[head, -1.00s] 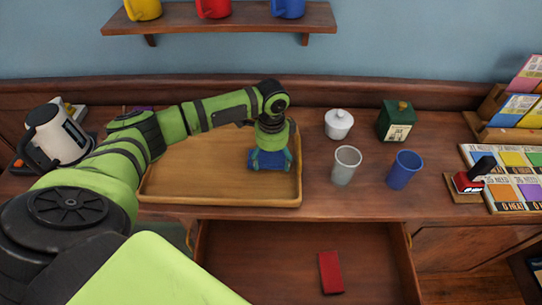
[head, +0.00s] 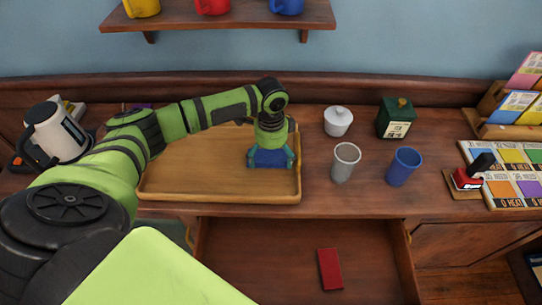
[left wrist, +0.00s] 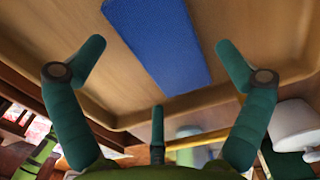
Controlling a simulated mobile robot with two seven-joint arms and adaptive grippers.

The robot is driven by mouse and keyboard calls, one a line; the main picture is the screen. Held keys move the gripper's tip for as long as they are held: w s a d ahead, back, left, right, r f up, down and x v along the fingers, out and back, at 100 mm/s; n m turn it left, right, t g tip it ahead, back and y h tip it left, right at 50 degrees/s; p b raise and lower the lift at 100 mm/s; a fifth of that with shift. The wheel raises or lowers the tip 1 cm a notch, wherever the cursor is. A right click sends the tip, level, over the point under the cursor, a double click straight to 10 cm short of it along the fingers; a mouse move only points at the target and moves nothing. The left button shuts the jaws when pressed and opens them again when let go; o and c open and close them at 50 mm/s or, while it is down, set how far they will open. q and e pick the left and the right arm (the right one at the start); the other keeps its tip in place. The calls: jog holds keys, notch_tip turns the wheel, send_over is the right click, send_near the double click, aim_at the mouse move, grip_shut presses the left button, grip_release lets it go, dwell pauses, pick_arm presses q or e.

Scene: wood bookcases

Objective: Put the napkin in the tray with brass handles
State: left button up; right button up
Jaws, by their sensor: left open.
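The blue napkin (head: 270,160) lies on the floor of the wooden tray (head: 190,193), near its right end. It also shows in the left wrist view (left wrist: 160,40) as a flat blue strip. My left gripper (head: 271,161) is over the napkin in the tray. In the left wrist view its teal fingers (left wrist: 160,65) are spread wide, with nothing between them touching the napkin. A yellow bar (left wrist: 195,138) at the tray's rim in that view looks like a brass handle. My right gripper is not in view.
Below is an open drawer (head: 270,262) with a red item (head: 330,269). A kettle (head: 55,133) stands left.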

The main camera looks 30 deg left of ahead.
aim_at(271, 159)
pick_arm(q)
notch_tip(271, 159, up, 12)
jog(key=b, duration=0.1)
jog(key=shift+f, duration=0.15)
dwell(0.5)
